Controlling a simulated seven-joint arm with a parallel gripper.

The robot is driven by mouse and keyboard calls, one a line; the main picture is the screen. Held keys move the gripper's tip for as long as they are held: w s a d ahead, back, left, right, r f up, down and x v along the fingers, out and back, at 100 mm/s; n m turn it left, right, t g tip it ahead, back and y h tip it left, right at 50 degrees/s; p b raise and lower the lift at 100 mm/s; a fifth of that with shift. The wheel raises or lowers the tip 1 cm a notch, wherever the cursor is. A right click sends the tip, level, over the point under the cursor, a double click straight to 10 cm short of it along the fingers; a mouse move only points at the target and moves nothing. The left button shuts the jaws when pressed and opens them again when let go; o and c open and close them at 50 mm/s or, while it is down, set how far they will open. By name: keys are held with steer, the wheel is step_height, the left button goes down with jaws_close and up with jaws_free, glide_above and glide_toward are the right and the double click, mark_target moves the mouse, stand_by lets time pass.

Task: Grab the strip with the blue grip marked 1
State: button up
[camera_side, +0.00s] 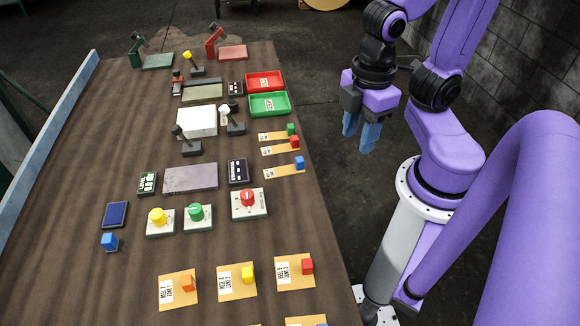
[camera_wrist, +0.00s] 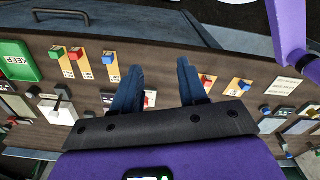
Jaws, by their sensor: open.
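Three narrow orange strips lie near the table's right edge in the side view. The strip with the blue grip (camera_side: 281,172) is the nearest of them; its blue grip (camera_side: 299,162) stands at the right end. The red-grip strip (camera_side: 278,150) and green-grip strip (camera_side: 271,136) lie behind it. The blue-grip strip (camera_wrist: 112,74) also shows in the wrist view, left of my fingers. Its printed mark is too small to read. My gripper (camera_side: 360,137) is open and empty, above and right of the strips, beyond the table edge. Its blue fingers (camera_wrist: 160,70) are apart.
Larger orange cards with coloured blocks, such as the red-block card (camera_side: 290,277), lie at the front. A red dial box (camera_side: 247,210) and a dark display (camera_side: 238,172) stand near the blue-grip strip. Red (camera_side: 266,75) and green (camera_side: 269,112) trays lie behind the strips.

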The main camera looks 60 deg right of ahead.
steer(key=shift+o, duration=0.8)
steer(key=shift+f, duration=0.1)
